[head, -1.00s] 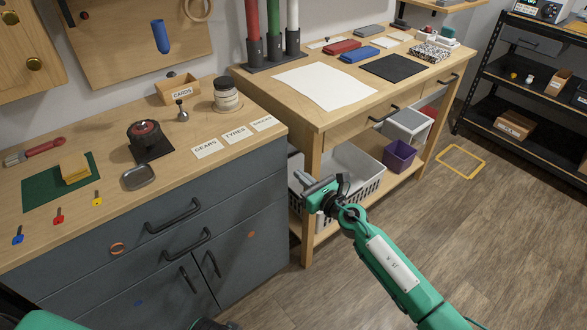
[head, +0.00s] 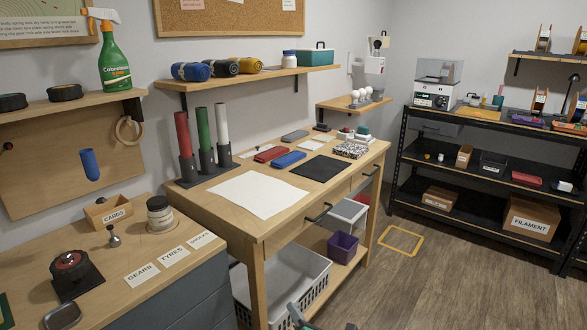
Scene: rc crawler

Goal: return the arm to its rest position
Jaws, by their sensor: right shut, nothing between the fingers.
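My right gripper (head: 297,313) shows only in part at the bottom edge of the head view. Its grey fingers are shut and hold nothing. It appears in front of the white basket (head: 318,285) under the wooden workbench; whether it touches the basket cannot be told. The rest of my right arm is almost wholly below the picture. My left gripper and left arm are out of view.
The wooden workbench (head: 225,226) stands behind the gripper, with a purple bin (head: 342,247) on its lower shelf. A grey cabinet (head: 190,302) is at left, a black shelf rack (head: 470,165) at right. Wood floor (head: 440,290) is open between.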

